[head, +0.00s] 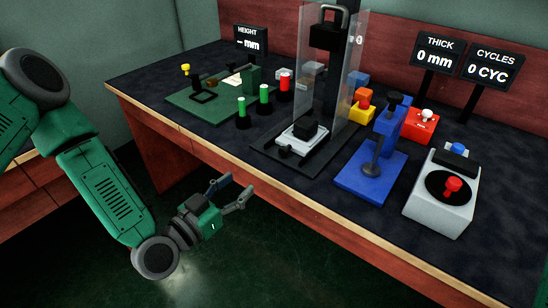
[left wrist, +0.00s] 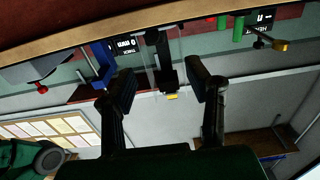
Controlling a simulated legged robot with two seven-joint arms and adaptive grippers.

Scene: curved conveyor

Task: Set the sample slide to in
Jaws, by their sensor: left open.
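What looks like the sample slide (head: 303,140) is a small white plate with a dark block on top. It sits low between the clear shields of the tall black press (head: 329,70), at the front of its dark base. A small dark knob (head: 284,150) is at the plate's front left. My left gripper (head: 238,190) is open and empty, in front of the table and below its front edge, apart from the slide. In the left wrist view its two fingers (left wrist: 160,82) are spread, with the press showing upside down between and beyond them. My right gripper is not in view.
The table's front edge (head: 290,198) lies between my gripper and the press. A blue lever stand (head: 370,176) and a grey box with a red button (head: 443,198) are to the right. Green buttons (head: 264,95) and a green fixture (head: 205,95) are left of the press.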

